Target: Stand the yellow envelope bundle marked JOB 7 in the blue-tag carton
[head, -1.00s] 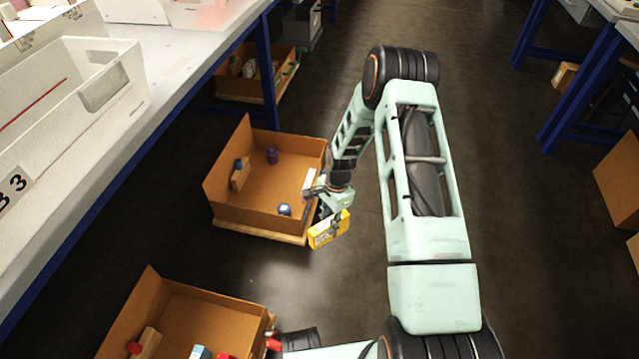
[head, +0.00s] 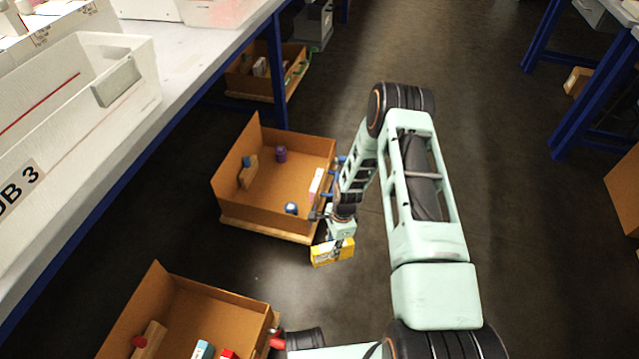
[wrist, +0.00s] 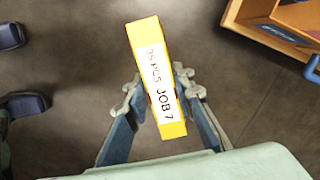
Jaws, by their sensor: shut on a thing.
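The yellow envelope bundle (head: 330,253) is held in my gripper (head: 339,236), just outside the near right corner of the blue-tag carton (head: 264,187). In the wrist view the bundle (wrist: 152,48) shows a white label reading JOB 7, and my gripper (wrist: 157,92) is shut on it with a finger on each side. The carton's brown edge (wrist: 262,32) and a blue piece (wrist: 312,66) show at the top right there. In the head view the carton is open-topped and holds a purple object, blue round-ended objects and a white slab; my arm partly hides its right side.
A carton with red pieces (head: 190,310) stands at the front left, and one with green pieces (head: 240,90) farther back. The bench (head: 190,85) with a white bin overhangs the left.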

